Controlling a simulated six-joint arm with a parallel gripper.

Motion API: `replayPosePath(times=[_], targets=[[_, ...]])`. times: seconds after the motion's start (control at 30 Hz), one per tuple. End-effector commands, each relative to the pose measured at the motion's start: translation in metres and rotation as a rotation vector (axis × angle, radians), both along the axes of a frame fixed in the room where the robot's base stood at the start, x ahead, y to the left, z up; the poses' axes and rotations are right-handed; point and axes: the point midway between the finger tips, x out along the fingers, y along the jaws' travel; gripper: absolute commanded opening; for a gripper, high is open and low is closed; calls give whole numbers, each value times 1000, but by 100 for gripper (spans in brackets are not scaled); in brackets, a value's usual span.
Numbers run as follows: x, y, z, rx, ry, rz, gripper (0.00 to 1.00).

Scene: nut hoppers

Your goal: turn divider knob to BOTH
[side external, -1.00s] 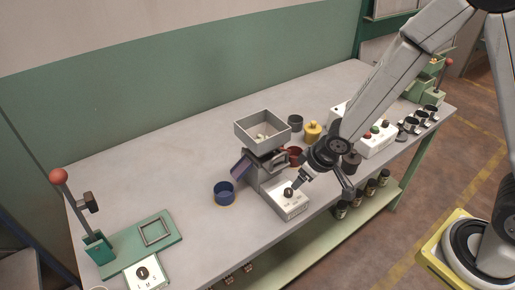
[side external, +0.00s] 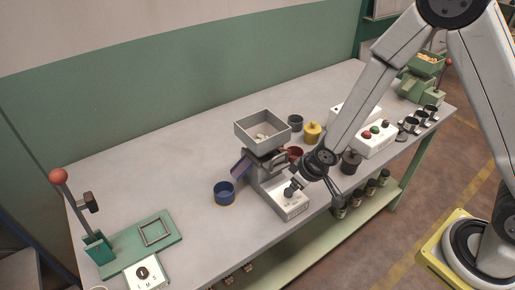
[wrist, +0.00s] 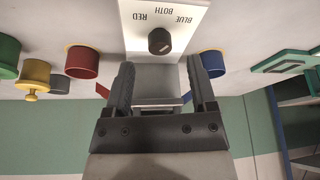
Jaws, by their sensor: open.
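The divider knob (wrist: 160,41) is small, dark and round. It sits on a white panel (wrist: 140,15) lettered RED, BOTH and BLUE, upside down in the wrist view. I cannot tell clearly which word its pointer faces. My gripper (wrist: 160,63) is open, its two dark fingers spread to either side below the knob in the picture, with nothing between them.
A white control box (side external: 378,138) is to the right. The bench's left middle is clear.

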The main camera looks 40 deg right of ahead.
Motion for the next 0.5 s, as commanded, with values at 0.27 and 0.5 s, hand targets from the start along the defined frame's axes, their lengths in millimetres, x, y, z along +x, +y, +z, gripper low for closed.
replayPosePath(times=[0.27,0.5], targets=[[9,2,-22,0,1,0,73],[12,3,-31,0,1,0,73]])
